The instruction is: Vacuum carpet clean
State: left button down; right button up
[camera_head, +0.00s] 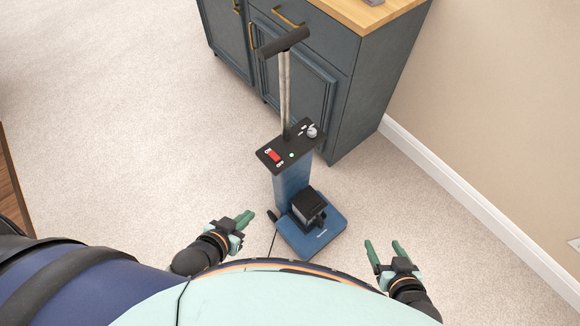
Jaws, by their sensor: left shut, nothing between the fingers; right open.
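A blue upright vacuum (292,184) stands on the beige carpet (130,120) in the middle of the head view. It has a black T-shaped handle (283,43) on a metal pole, a black top panel with a red on/off switch (273,156), and a black box on its blue base. My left gripper (249,217) is shut and empty, just left of the vacuum's base. My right gripper (384,247) is open and empty, to the right of the base and apart from it. Which way the switch is set is unclear.
A dark blue-grey cabinet (345,115) with a wooden top (365,14) stands right behind the vacuum. A beige wall (500,110) with a white baseboard (470,205) runs along the right. Open carpet lies to the left. A wooden edge (14,185) shows at the far left.

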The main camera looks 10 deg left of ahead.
aim_at(291, 175)
jog(key=k+u, duration=0.25)
jog(key=i+z, duration=0.1)
jog(key=z, duration=1.05)
jog(key=k+j, duration=0.15)
jog(key=k, duration=0.3)
jog(key=k+j, duration=0.2)
jog(key=k, duration=0.25)
jog(key=k+j, duration=0.15)
jog(key=k, duration=0.25)
